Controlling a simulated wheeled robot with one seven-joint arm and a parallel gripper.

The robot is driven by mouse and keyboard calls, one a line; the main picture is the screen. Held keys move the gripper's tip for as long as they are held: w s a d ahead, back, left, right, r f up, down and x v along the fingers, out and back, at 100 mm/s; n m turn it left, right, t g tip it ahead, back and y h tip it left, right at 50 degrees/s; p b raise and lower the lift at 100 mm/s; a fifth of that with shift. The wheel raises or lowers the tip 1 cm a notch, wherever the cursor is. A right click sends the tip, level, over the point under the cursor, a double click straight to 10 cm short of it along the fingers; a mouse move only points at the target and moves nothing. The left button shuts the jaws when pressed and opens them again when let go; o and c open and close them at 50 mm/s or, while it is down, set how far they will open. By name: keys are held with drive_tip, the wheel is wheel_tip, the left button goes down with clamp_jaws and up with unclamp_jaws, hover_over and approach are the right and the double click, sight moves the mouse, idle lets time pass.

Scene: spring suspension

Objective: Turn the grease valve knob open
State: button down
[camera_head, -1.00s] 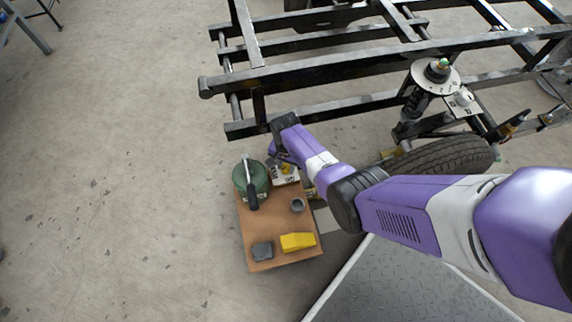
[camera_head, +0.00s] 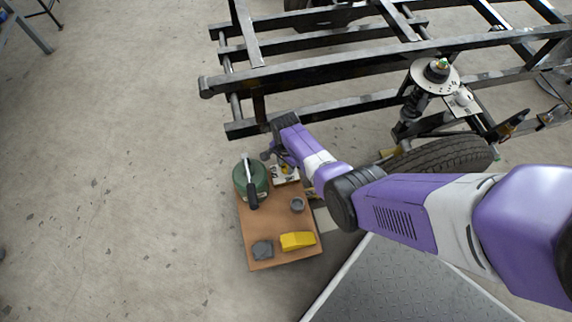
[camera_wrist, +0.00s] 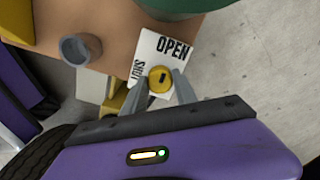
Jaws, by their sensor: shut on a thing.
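The yellow grease valve knob (camera_wrist: 160,79) sits on a white label plate (camera_wrist: 147,48) in the wrist view. The plate reads OPEN at its upper right and SHUT at its left. A dark mark shows on the knob's top; I cannot tell exactly which word it points to. My gripper (camera_wrist: 156,84) is shut on the knob, with one grey finger on each side. In the head view the plate (camera_head: 286,178) shows at the far right of a brown board; my arm hides part of it and the fingertips are hard to make out.
The brown board (camera_head: 272,226) also carries a green container (camera_head: 243,180) with a lever, a grey cup (camera_head: 297,204), a yellow block (camera_head: 297,240) and a dark grey block (camera_head: 262,250). A black frame (camera_head: 330,70) and a tyre (camera_head: 445,155) stand close by.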

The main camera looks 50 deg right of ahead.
sight(286, 166)
drive_tip(key=c, duration=1)
unclamp_jaws()
drive_tip(key=shift+o, duration=0.2)
drive_tip(key=shift+r, duration=0.1)
wheel_tip(286, 166, up, 8)
drive_tip(key=p, duration=0.4)
drive_tip(key=shift+f+p, duration=0.2)
drive_tip(key=shift+p, duration=0.2)
